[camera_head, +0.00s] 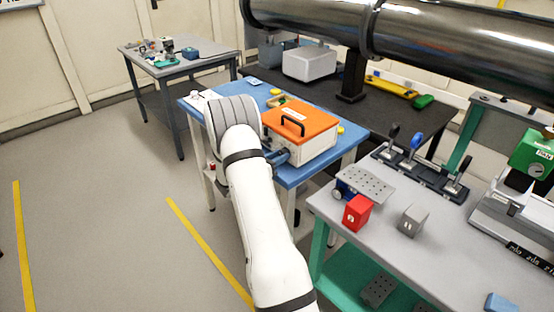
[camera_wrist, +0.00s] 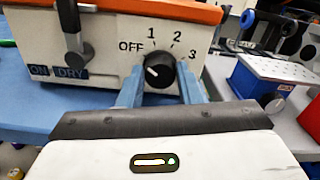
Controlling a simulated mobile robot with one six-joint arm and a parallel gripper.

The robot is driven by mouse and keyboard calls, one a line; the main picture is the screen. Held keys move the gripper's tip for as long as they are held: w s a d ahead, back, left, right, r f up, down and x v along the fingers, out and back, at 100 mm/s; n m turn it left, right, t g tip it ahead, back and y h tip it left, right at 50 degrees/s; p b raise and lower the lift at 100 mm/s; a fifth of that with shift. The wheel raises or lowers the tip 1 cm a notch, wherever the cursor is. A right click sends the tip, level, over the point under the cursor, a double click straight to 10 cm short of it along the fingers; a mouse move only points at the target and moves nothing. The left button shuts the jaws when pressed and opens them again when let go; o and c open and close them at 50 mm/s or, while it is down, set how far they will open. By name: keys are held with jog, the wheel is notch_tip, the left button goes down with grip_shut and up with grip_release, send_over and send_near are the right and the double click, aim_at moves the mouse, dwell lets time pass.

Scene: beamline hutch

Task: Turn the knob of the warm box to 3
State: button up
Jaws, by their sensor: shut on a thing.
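The warm box (camera_head: 300,145) is a white box with an orange lid and a black handle, standing on the blue table. Its front also shows in the wrist view (camera_wrist: 105,50), with a black knob (camera_wrist: 160,69) and the marks OFF, 1, 2 and 3 around it. The knob's white mark sits on its left side, on the OFF side of the dial; its exact angle is hard to read. My gripper (camera_wrist: 161,80) is shut on the knob, with one blue finger on each side. In the head view my gripper (camera_head: 280,157) is partly hidden by my arm.
A lever and an ON/DRY label (camera_wrist: 58,72) are left of the knob. The blue table (camera_head: 310,172) holds small items behind the box. A grey bench (camera_head: 400,260) with red and grey blocks stands at right. A large steel pipe (camera_head: 440,45) crosses above.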

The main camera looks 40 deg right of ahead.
jog(key=m+b, duration=0.1)
jog(key=b, duration=0.1)
jog(key=m+b, duration=0.2)
jog(key=b, duration=0.1)
jog(key=shift+d+f, duration=0.15)
jog(key=shift+f, duration=0.15)
jog(key=m+b, duration=0.4)
jog(key=b, duration=0.3)
jog(key=shift+s+m+b, duration=0.1)
jog(key=shift+m+b, duration=0.2)
jog(key=shift+b, duration=0.05)
jog(key=m+b, duration=0.7)
jog(key=b, duration=0.6)
jog(key=shift+s+f, duration=0.1)
jog(key=m+b, duration=0.6)
jog(key=b, duration=0.5)
jog(key=m+b, duration=0.1)
jog(key=b, duration=0.1)
jog(key=m+b, duration=0.1)
jog(key=shift+r+m+b, duration=0.25)
jog(key=shift+m+b, duration=0.15)
jog(key=shift+r, duration=0.1)
jog(key=o, duration=1)
jog(key=shift+c, duration=0.2)
